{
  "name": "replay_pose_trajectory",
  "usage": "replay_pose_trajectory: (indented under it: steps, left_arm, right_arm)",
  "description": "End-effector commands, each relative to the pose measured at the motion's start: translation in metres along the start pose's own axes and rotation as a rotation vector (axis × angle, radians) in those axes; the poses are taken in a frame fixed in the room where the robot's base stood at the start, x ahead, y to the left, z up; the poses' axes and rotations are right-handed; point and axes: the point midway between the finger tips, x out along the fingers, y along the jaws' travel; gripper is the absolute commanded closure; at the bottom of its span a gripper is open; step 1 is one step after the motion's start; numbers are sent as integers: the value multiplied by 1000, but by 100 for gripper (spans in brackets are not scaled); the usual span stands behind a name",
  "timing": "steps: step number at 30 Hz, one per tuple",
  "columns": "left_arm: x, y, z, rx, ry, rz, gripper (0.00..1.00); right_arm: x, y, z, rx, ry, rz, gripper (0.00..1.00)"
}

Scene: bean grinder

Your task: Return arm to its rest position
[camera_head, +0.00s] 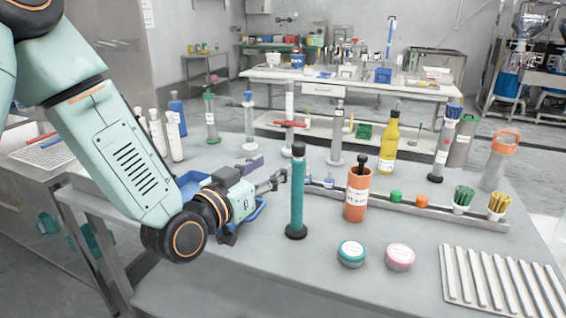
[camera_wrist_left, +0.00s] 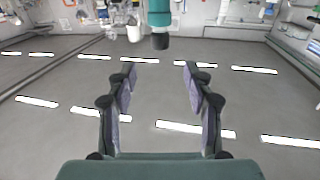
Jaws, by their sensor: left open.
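My left arm comes in from the left in the head view. Its gripper (camera_head: 268,174) is over the table, low and pointing right toward a tall teal grinder tube (camera_head: 297,195) with a black cap and black base. The tube stands upright on the table. In the left wrist view the two fingers of the gripper (camera_wrist_left: 158,75) are spread wide with nothing between them. The teal tube (camera_wrist_left: 159,14) shows there beyond the fingertips at the top, black end downward in the picture, apart from them. My right gripper is in neither view.
An orange jar (camera_head: 357,195), a yellow bottle (camera_head: 389,143) and a metal rack (camera_head: 420,206) stand right of the tube. Two small round tins, one teal (camera_head: 351,254) and one pink (camera_head: 400,257), sit in front. A blue tray (camera_head: 193,184) lies behind the gripper.

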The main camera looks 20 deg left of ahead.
Motion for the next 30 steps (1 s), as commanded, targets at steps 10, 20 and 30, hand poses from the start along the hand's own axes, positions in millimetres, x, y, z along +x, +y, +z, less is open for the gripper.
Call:
replay_pose_trajectory:
  steps: [10,20,30]
  left_arm:
    - [-9,-1,51,-120,-224,-38,48]
    - [-119,27,240,-252,-890,-150,48]
    - [-290,62,357,-228,-1435,-216,48]
  right_arm:
    - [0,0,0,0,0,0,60]
    - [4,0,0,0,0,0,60]
    - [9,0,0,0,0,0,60]
